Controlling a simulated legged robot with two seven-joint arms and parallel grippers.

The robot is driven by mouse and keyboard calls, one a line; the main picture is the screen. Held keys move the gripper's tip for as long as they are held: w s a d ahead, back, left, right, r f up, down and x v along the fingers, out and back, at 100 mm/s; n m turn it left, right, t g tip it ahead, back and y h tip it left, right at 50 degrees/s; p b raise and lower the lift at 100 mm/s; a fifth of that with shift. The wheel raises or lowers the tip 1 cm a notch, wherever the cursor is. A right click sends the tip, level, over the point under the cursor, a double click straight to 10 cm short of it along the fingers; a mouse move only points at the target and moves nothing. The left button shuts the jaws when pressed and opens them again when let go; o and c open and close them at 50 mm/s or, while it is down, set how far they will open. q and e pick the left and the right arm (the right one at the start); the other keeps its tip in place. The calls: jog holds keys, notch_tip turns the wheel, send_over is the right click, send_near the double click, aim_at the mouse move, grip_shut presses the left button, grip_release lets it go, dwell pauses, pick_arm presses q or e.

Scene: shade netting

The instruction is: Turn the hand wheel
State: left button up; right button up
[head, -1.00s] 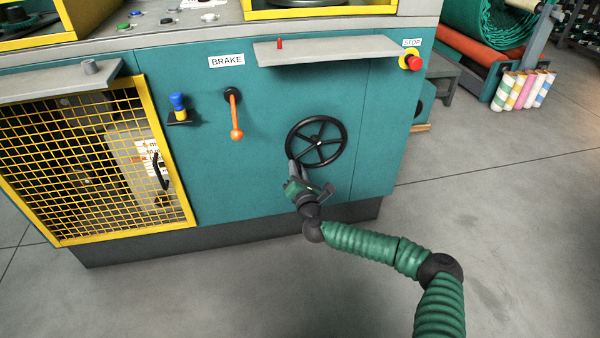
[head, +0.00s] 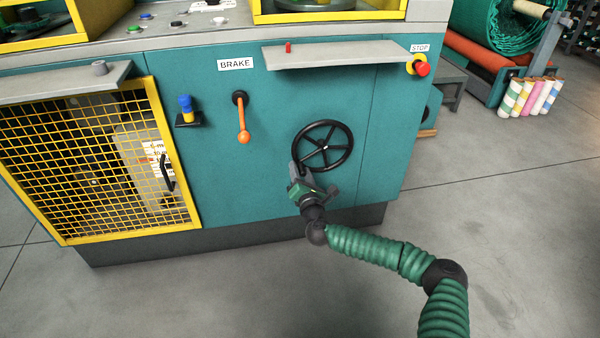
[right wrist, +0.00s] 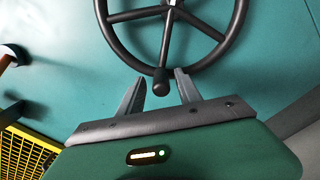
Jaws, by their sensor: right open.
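The black hand wheel (head: 323,147) is on the teal front panel of the machine, right of the brake lever. In the right wrist view its rim and spokes fill the top, and a dark knob (right wrist: 161,82) sits at its lower edge. My right gripper (head: 313,180) is at the wheel's lower left in the head view. In the right wrist view its open fingers (right wrist: 158,78) are on either side of the knob, with gaps showing between. Contact is not visible. My left gripper is not in view.
A grey shelf (head: 335,54) juts out above the wheel. The orange brake lever (head: 243,130) hangs to its left, beside a yellow mesh door (head: 100,165). A red stop button (head: 422,69) is at the upper right. The floor in front is clear.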

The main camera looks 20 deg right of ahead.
jog(key=shift+d, duration=0.1)
jog(key=shift+s, duration=0.2)
jog(key=p+v, duration=0.6)
jog(key=v, duration=1)
jog(key=shift+s+a, duration=0.2)
jog(key=shift+a, duration=0.05)
